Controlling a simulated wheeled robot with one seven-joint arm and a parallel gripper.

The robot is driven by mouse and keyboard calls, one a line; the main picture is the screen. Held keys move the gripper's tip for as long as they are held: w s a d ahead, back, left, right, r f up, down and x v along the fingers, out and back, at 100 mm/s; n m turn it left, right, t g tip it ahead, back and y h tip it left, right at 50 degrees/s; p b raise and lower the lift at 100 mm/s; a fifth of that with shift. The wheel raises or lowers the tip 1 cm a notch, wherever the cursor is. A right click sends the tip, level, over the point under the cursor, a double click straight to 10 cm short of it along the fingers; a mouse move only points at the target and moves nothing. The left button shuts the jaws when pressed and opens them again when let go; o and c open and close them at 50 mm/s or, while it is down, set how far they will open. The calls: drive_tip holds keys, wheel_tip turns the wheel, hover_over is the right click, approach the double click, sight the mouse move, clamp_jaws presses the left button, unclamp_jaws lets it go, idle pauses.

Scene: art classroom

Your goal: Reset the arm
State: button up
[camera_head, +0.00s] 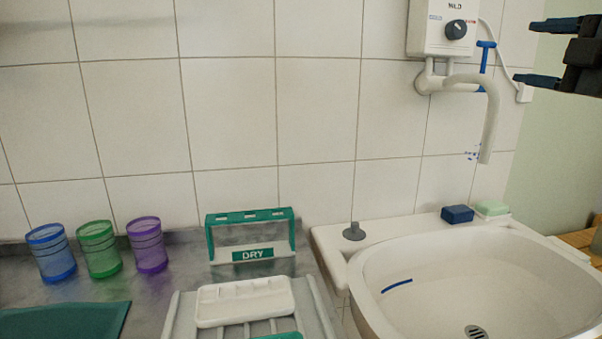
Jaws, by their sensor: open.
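My gripper (548,53) is at the top right edge of the view, partly cut off by the frame. Its two dark fingers point left and are spread apart, with nothing between them. It is raised in front of the wall, to the right of the water heater (430,30) and above the right side of the sink (385,262). It touches nothing that I can see. The rest of my arm is out of view.
A white spout (490,125) hangs near my gripper. Left are blue (51,252), green (99,249) and purple (147,245) cups, a "DRY" rack (252,254) and a white palette (245,302).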

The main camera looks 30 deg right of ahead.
drive_tip(key=a+f+m+p, duration=0.1)
drive_tip(key=a+f+m, duration=0.4)
drive_tip(key=f, duration=0.4)
drive_tip(key=a+f+m+g+p, duration=0.15)
drive_tip(key=a+f+m, duration=0.25)
drive_tip(key=a+f, duration=0.45)
drive_tip(key=a+f+m+p, duration=0.1)
drive_tip(key=a+f+m, duration=0.3)
drive_tip(key=f, duration=0.7)
drive_tip(key=s+a+f+m+g+y+p, duration=0.1)
drive_tip(key=s+a+f, duration=0.3)
drive_tip(key=s+a, duration=0.25)
drive_tip(key=s+a+f+m+p, duration=0.1)
drive_tip(key=s+a+f+p, duration=0.1)
drive_tip(key=s+a+f, duration=0.4)
drive_tip(key=s+a+r+y, duration=0.1)
drive_tip(key=s, duration=0.7)
drive_tip(key=s+a+r+g+y+p, duration=0.1)
drive_tip(key=s+a+r+y, duration=0.1)
drive_tip(key=s, duration=0.6)
drive_tip(key=shift+s+r, duration=0.15)
drive_tip(key=shift+r, duration=0.15)
